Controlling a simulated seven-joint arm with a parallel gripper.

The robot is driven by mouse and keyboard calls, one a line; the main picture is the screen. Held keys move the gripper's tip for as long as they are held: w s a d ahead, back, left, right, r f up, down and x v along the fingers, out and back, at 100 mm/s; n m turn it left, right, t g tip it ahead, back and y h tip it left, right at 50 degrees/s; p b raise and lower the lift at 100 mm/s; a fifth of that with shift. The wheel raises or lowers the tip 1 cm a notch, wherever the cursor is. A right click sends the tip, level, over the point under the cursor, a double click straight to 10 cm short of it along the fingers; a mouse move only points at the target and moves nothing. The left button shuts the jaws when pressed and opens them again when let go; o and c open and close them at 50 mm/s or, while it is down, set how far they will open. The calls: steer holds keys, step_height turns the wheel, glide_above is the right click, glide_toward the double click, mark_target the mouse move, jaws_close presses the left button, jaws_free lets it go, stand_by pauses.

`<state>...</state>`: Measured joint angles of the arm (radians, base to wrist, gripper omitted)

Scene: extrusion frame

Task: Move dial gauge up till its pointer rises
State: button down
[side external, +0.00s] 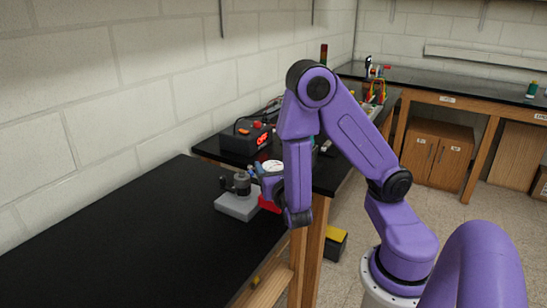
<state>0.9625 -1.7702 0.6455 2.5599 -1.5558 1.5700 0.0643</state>
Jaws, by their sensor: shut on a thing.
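The dial gauge (273,166) shows its small pale round face near the front edge of the black bench. Its pointer is too small to read. My gripper (272,187) is at the gauge, just below the face, shut on it. The fingertips are small and partly hidden by my wrist. A dark grey fixture (241,184) on a light grey block (238,205) stands just left of the gauge. A red part (268,204) shows below my gripper; I cannot tell whether it touches the gauge.
A dark box with a red lit display (245,138) stands behind, near the wall, with cables beside it. The black bench (130,240) is clear at left. More items stand on the far bench (480,88). A yellow-topped bin (335,240) is on the floor.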

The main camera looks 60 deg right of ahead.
steer(key=shift+d+f, duration=0.1)
steer(key=shift+f, duration=0.6)
steer(key=shift+w+f, duration=0.15)
steer(key=shift+f, duration=1.2)
steer(key=shift+w, duration=0.55)
stand_by(5.4)
